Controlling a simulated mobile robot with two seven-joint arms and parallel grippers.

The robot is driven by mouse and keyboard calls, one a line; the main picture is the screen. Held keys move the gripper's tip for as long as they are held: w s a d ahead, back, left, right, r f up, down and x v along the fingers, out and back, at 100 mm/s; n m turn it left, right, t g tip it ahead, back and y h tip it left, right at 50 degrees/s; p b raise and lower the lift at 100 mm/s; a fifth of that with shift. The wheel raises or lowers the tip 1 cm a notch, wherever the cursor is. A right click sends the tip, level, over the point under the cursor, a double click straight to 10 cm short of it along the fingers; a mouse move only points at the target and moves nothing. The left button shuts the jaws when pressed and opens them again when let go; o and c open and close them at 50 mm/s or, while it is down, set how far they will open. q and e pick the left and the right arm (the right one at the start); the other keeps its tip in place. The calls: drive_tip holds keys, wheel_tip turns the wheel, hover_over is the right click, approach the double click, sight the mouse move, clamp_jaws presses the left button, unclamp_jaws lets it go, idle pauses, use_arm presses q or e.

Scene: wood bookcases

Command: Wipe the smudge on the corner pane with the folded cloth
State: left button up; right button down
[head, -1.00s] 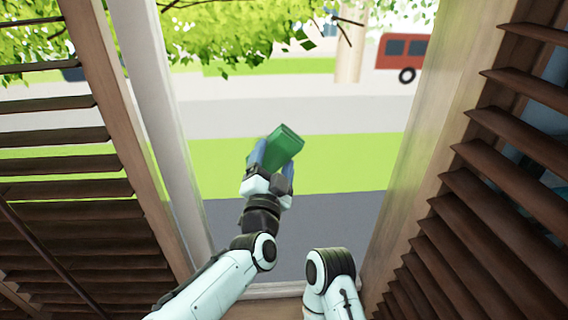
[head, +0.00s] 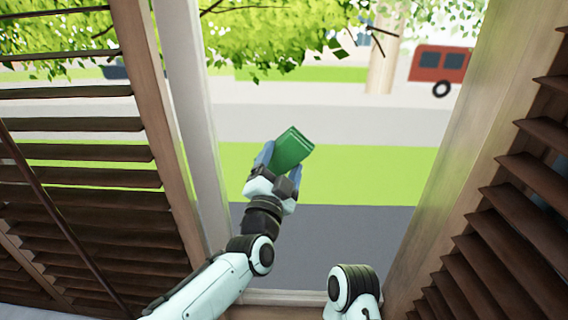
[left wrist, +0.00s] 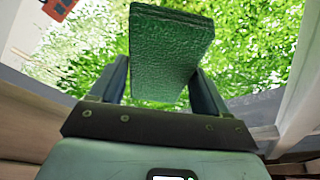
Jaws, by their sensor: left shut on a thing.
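The folded cloth (head: 292,150) is green and layered. My left gripper (head: 277,165) is shut on it and holds it up in front of the window, in the middle of the head view. In the left wrist view the cloth (left wrist: 170,50) stands between the two fingers (left wrist: 163,88). The pane (head: 330,225) shows the street outside, and I cannot make out a smudge on it. I cannot tell whether the cloth touches the glass. My right arm shows at the bottom, but its gripper is out of view.
Brown louvred shutters stand on the left (head: 75,155) and right (head: 530,215). A pale frame post (head: 190,110) runs close to the left of my left arm. The space right of the cloth is free up to the right wooden post (head: 480,120). A red vehicle (head: 440,65) and leaves show outside.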

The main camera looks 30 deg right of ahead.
use_arm(q)
drive_tip(key=shift+s+a+f+b, duration=0.1)
drive_tip(key=shift+s+a+b, duration=0.1)
drive_tip(key=shift+s+b, duration=0.15)
drive_tip(key=shift+s+a+b, duration=0.3)
drive_tip(key=shift+s+b, duration=0.05)
drive_tip(key=shift+s, duration=0.3)
drive_tip(key=shift+s+a+b, duration=0.3)
drive_tip(key=shift+s+b, duration=0.05)
drive_tip(key=shift+s, duration=0.25)
drive_tip(key=shift+s+a+b, duration=0.2)
drive_tip(key=shift+s+a, duration=0.1)
drive_tip(key=shift+s, duration=0.2)
drive_tip(key=shift+s+a+b, duration=0.2)
drive_tip(key=shift+s+a, duration=0.1)
drive_tip(key=shift+s, duration=0.2)
drive_tip(key=shift+s+a+b, duration=0.2)
drive_tip(key=shift+s+a, duration=0.2)
drive_tip(key=shift+s, duration=0.25)
drive_tip(key=shift+s+a+b, duration=0.2)
drive_tip(key=shift+s+a, duration=0.2)
drive_tip(key=shift+s, duration=0.2)
